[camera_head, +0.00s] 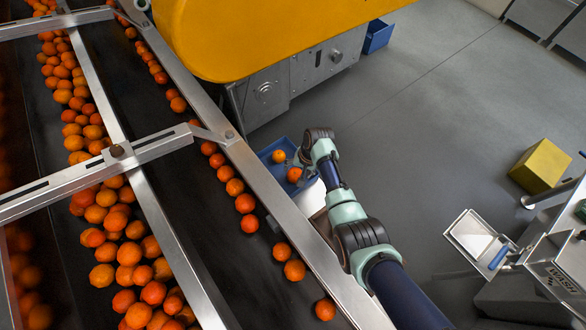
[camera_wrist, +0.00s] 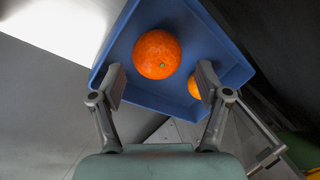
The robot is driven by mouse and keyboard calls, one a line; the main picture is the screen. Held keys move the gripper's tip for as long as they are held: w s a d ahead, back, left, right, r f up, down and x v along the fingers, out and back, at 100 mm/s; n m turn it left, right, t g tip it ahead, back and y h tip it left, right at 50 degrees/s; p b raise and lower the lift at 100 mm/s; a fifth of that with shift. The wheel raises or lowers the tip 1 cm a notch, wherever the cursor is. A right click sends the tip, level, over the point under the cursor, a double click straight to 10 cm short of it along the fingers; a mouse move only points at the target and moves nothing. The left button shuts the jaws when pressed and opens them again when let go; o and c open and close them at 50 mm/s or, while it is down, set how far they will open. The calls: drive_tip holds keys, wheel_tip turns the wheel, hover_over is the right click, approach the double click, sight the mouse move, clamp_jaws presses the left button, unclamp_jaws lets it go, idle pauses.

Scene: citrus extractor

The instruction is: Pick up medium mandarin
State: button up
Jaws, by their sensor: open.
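Two orange mandarins lie in a blue tray (camera_wrist: 113,70). The larger-looking mandarin (camera_wrist: 157,54) is near the middle of the tray in the wrist view, just beyond and between my open fingertips. The other mandarin (camera_wrist: 194,86) is partly hidden behind my right-hand finger. My gripper (camera_wrist: 160,84) is open and empty. It is mostly hidden in the head view.
Conveyor lanes of oranges (camera_head: 118,250) with metal rails (camera_head: 200,100) run along the left. A yellow machine (camera_head: 250,35) stands behind the tray. A yellow box (camera_head: 540,166) and a metal stand (camera_head: 480,240) are at the right. Grey floor between is clear.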

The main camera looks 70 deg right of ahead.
sight(296, 174)
drive_tip(key=b+x, duration=0.4)
drive_tip(key=x, duration=0.1)
drive_tip(key=shift+s+f, duration=0.2)
drive_tip(key=shift+r, duration=0.15)
drive_tip(key=shift+c, duration=0.4)
drive_tip(key=c, duration=0.9)
